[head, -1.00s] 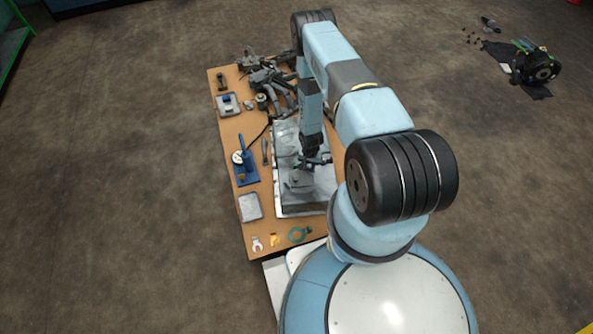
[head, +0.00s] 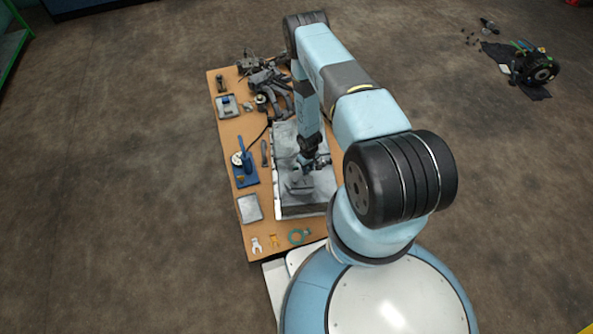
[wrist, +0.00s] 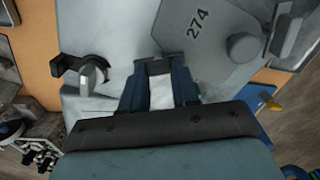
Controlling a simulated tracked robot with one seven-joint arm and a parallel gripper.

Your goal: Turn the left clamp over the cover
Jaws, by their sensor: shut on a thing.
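The cover (wrist: 205,40) is a flat grey plate marked 274 with a round knob, in the wrist view. It lies on the pale grey housing (wrist: 115,25). My gripper (wrist: 159,66) points down at the plate's edge, its blue fingers shut on a small grey piece there; what this piece belongs to is hard to tell. A dark clamp (wrist: 72,67) with a round silver pivot stands on the housing to the left, apart from the fingers. In the head view my gripper (head: 309,162) is over the housing (head: 300,207), and the cover is small and partly hidden.
A grey bracket (wrist: 286,35) rises beside the cover's knob.

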